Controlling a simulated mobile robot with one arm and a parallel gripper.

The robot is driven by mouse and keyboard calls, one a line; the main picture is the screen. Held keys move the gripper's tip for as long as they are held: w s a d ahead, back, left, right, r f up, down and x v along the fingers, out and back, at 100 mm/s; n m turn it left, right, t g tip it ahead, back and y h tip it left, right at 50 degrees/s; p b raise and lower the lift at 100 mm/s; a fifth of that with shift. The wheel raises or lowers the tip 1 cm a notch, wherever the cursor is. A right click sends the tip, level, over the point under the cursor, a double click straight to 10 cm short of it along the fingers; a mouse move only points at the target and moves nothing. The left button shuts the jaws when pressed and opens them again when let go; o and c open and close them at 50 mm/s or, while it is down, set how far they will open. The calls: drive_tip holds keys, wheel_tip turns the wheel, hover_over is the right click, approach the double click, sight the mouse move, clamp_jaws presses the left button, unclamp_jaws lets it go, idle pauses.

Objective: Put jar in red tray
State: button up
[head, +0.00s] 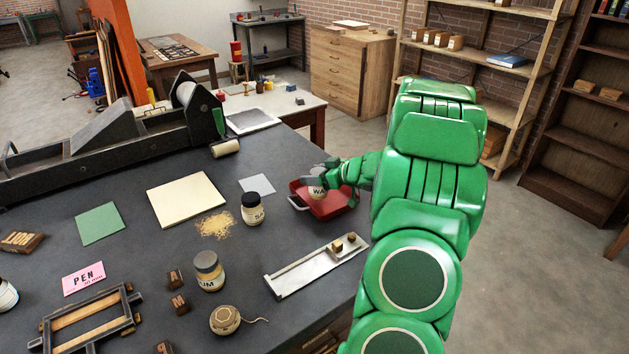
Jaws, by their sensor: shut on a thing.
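The red tray (332,208) sits near the right edge of the dark table, partly hidden behind my green arm. My gripper (322,177) is over the tray, shut on a jar with a pale label reading "WA" (316,190). The jar looks roughly upright and within the tray's outline. I cannot tell whether its base touches the tray floor. A dark-lidded jar (252,210) stands left of the tray, and a jar marked "UM" (209,275) stands nearer the front.
A metal composing stick (305,270) lies in front of the tray. A twine ball (225,320), a cream paper stack (187,200) and a wooden frame (90,322) lie further left. A dark press (110,140) stands at the back left.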

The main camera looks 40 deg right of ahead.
drive_tip(key=shift+f, duration=0.95)
drive_tip(key=o, duration=1.3)
drive_tip(key=shift+f, duration=0.1)
drive_tip(key=shift+o, duration=0.2)
drive_tip(key=v, duration=1.2)
